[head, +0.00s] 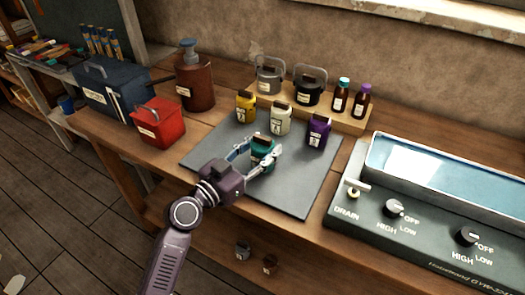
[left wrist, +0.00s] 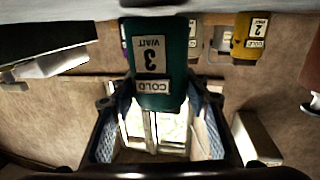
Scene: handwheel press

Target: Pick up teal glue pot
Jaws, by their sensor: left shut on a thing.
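The teal glue pot (head: 262,151) is at the front of the grey mat (head: 213,148). My left gripper (head: 262,146) reaches in from the front, with one finger on each side of the pot, shut on it. In the left wrist view the teal pot (left wrist: 160,48) appears upside down between the fingers, with white labels reading "3 WAIT" and "COLD". I cannot tell whether its base touches the mat. My right gripper is not in view.
Yellow (head: 245,106), cream (head: 280,120) and purple (head: 317,132) pots stand behind on the mat. A red can (head: 159,124) and brown pump bottle (head: 195,80) are left. A control unit with a tray (head: 440,215) is right. The mat's right front is clear.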

